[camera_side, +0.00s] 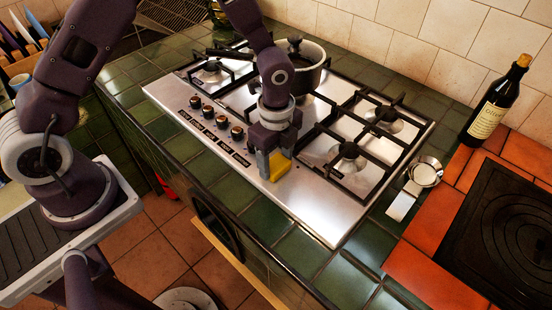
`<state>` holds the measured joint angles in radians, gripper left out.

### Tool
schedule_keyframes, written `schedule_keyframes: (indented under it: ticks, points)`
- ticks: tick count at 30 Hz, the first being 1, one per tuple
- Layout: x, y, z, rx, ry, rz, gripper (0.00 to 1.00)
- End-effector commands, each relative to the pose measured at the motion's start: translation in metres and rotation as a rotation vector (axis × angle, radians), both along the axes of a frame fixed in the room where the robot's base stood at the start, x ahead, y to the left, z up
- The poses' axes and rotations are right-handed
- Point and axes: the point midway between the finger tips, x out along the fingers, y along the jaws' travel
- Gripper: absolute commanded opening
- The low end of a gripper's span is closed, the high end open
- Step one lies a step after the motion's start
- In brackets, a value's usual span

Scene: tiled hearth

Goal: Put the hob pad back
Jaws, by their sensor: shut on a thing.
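The hob pad (281,168) is a small yellow block, partly hidden by the fingers. My gripper (268,170) is shut on it and points down over the front part of the steel hob (322,205), right of the knobs. The pad is at or just above the steel surface; I cannot tell whether it touches.
A pot (305,62) stands on a back burner. Black pan supports (350,150) rise right of my gripper. A small metal dish (425,172) with a pale flat piece (401,206) is right of the hob. A dark bottle (494,105) stands beyond, near a black plate (505,235).

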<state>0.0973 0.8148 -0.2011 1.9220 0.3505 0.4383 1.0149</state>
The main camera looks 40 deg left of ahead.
Motion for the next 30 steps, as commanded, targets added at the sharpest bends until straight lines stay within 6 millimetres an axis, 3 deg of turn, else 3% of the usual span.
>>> schedule_keyframes:
  ticks: [2,3,6,17,30]
  points:
    - [0.0,0.0,-0.002,0.0,0.0,0.0,0.14]
    - [0.0,0.0,-0.003,0.0,0.0,-0.001,0.6]
    - [0.0,0.0,-0.002,0.0,0.0,0.0,0.8]
    - [0.0,0.0,0.003,-0.001,-0.001,0.0,0.8]
    - [0.001,0.0,0.107,0.0,-0.004,0.0,0.8]
